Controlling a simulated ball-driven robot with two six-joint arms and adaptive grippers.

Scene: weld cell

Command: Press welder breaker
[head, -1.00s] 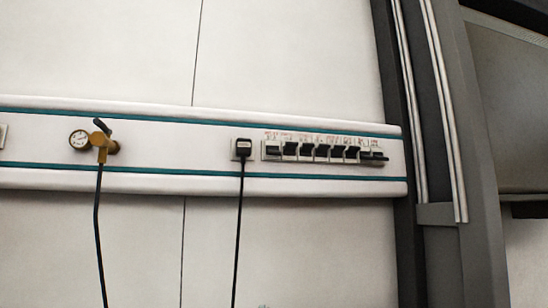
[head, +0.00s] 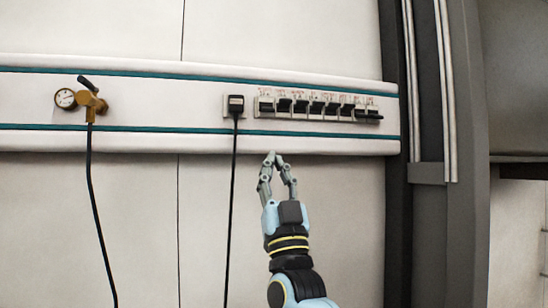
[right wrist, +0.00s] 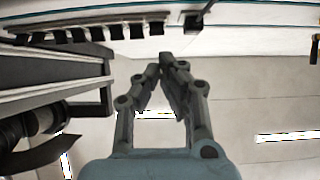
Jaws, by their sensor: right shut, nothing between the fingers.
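A row of several black-levered breakers (head: 317,107) is set in the white wall rail, with small red labels above that are too blurred to read. I cannot tell which one is the welder breaker. The rightmost lever sticks out to the side, unlike the others. My right gripper (head: 277,159) points up, just below the rail in the picture and under the left end of the row. It is shut and empty. In the right wrist view the gripper (right wrist: 161,64) shows below the breaker row (right wrist: 88,34), apart from it. My left gripper is not in view.
A black plug (head: 236,103) with a hanging cable sits left of the breakers. A brass valve with a gauge (head: 66,98) and hose is farther left. A dark grey post (head: 426,230) stands right of the rail.

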